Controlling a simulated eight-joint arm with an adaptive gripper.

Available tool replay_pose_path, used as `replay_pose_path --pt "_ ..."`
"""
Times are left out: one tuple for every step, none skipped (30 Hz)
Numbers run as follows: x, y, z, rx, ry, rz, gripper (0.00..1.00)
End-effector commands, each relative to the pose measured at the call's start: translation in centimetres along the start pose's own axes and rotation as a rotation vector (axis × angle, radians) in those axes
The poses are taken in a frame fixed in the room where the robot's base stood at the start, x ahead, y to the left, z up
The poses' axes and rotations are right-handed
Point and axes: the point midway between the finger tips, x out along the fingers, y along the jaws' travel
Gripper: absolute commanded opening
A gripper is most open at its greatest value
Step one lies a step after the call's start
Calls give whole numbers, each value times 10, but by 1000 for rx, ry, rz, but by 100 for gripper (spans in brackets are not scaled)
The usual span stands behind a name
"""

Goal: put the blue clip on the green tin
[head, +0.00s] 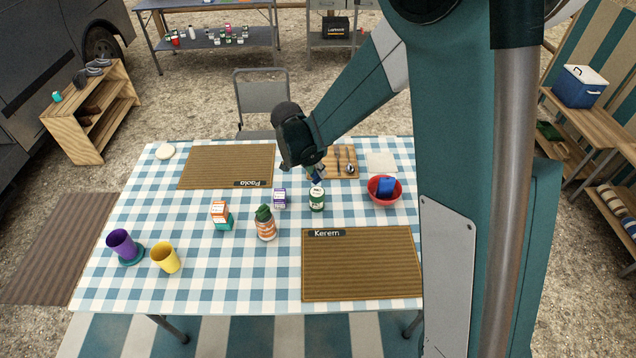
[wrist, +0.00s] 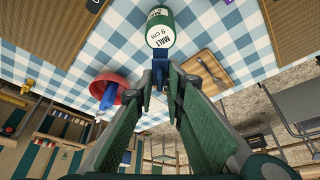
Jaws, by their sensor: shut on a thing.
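The green tin (head: 317,203) stands upright on the checked table. In the wrist view the tin (wrist: 160,14) shows a white face marked "MALT 9 cm". My gripper (head: 314,174) is just above and behind the tin. It is shut on the blue clip (head: 317,182), which also shows between the fingertips in the wrist view (wrist: 160,65). The clip is right by the tin's top edge. I cannot tell whether they touch. The fingers hide part of the clip.
A red bowl (head: 373,199) with a blue thing (head: 386,186) in it stands right of the tin. A wooden board with cutlery (head: 333,162) lies behind. Kerem's mat (head: 360,265) lies in front.

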Motion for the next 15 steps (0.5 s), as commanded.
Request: replay_pose_path --pt "7 -1 2 0 0 0 6" --pt "9 0 4 0 0 0 6" --pt "12 0 5 0 0 0 6" --pt "14 0 6 0 0 0 6" --pt "15 0 6 0 0 0 6" --pt "16 0 7 0 0 0 6" --pt "17 0 7 0 0 0 6" --pt "17 0 7 0 0 0 6" --pt "17 0 7 0 0 0 6" --pt "17 0 7 0 0 0 6" --pt "17 0 7 0 0 0 6" --pt "17 0 7 0 0 0 6" --pt "17 0 7 0 0 0 6" --pt "17 0 7 0 0 0 6" --pt "17 0 7 0 0 0 6"
